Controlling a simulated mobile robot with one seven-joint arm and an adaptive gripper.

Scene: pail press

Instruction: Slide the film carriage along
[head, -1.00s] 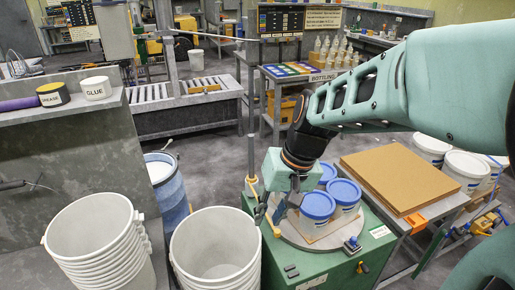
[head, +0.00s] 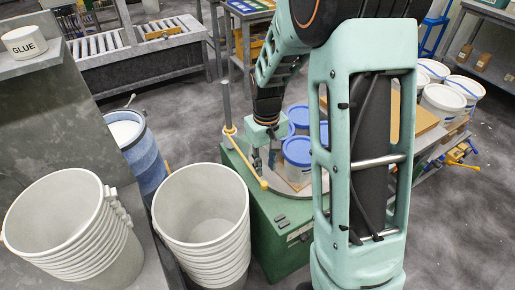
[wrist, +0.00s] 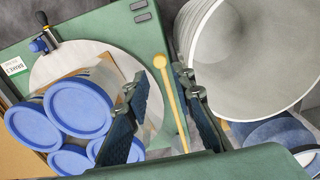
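A yellow rod with a ball end (head: 250,162) slants down from the grey upright post (head: 227,105) beside the turntable (head: 303,190). I cannot make out a separate film carriage. In the wrist view the rod (wrist: 171,95) runs between the fingers of my gripper (wrist: 163,84), with gaps on both sides. My gripper (head: 262,160) is open and holds nothing, low beside the post and the pails. Blue-lidded pails (head: 297,150) stand on the turntable; in the wrist view the lids (wrist: 80,105) are left of the fingers. My arm hides part of the turntable in the head view.
The turntable sits on a green cabinet (head: 272,228) with a toggle clamp (wrist: 44,40) at its edge. Stacked empty white pails (head: 203,225) stand close on the left, with a blue drum (head: 140,150) behind. White pails (head: 442,103) stand at the right.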

